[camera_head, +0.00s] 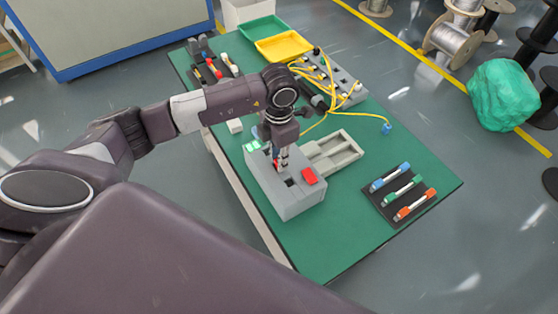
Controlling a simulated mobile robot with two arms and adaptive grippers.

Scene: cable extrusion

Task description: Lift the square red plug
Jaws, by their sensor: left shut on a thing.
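A grey block-shaped box (297,204) stands on the green table, with dark square openings in its top. My left gripper (280,163) reaches down from above to the top of this box. It is shut on a small red piece, the square red plug (276,163), which is mostly hidden by the fingers. I cannot tell whether the plug still sits in an opening or is clear of the top. My right gripper is not in view.
A red pad (310,176) lies on the box top. A grey slotted tray (333,155) stands behind it. A black rack (402,196) holds blue, green and orange-red connectors at right. Yellow cables (322,80), a yellow tray (284,46) and a green tray (262,28) are farther back.

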